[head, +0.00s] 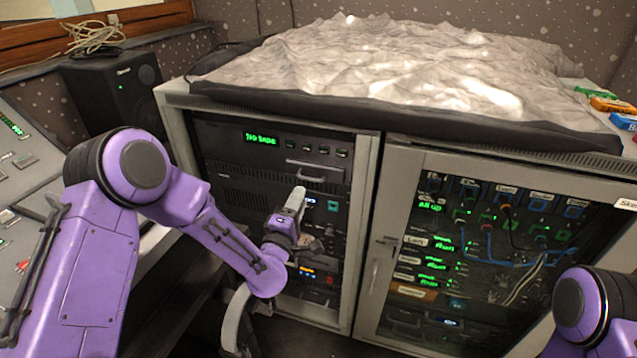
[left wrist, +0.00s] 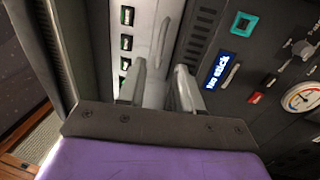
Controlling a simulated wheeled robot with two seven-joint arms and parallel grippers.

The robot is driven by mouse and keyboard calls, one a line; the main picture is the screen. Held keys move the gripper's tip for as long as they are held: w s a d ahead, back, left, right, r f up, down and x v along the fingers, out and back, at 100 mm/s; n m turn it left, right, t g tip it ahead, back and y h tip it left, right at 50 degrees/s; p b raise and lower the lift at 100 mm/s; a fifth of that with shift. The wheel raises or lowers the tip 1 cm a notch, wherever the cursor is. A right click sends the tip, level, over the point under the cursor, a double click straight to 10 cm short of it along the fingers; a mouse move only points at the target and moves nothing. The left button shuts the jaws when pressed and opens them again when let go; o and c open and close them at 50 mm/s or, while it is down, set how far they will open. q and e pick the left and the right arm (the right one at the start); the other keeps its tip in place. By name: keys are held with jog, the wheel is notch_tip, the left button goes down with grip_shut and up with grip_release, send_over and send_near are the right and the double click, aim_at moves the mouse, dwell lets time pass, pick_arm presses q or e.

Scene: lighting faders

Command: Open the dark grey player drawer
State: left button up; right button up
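In the left cabinet's rack in the head view, a unit with a pale bar handle (head: 318,172) sits below the green-lit display unit. It seems to be the drawer, and it looks shut. In the left wrist view its front shows as a grey panel with a handle (left wrist: 163,38). My left gripper (head: 298,197) is in front of the rack, just below that handle. In the left wrist view its two fingers (left wrist: 158,80) are apart, with the panel beyond them and nothing clearly between them. I cannot tell whether they touch anything. My right gripper is out of view.
A small blue-lit display (left wrist: 219,70), a teal-framed button and a round gauge (left wrist: 301,97) are on a neighbouring unit. A glass-doored cabinet (head: 390,243) with cables stands at the right. A crumpled grey relief model (head: 400,60) covers the top. A black speaker (head: 112,92) stands behind my left arm.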

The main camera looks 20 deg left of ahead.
pick_arm(q)
jog(key=w, duration=0.4)
jog(key=w+r, duration=0.1)
jog(key=w, duration=0.1)
jog(key=shift+w+d, duration=0.25)
jog(key=shift+d, duration=0.1)
grip_shut()
dwell(0.9)
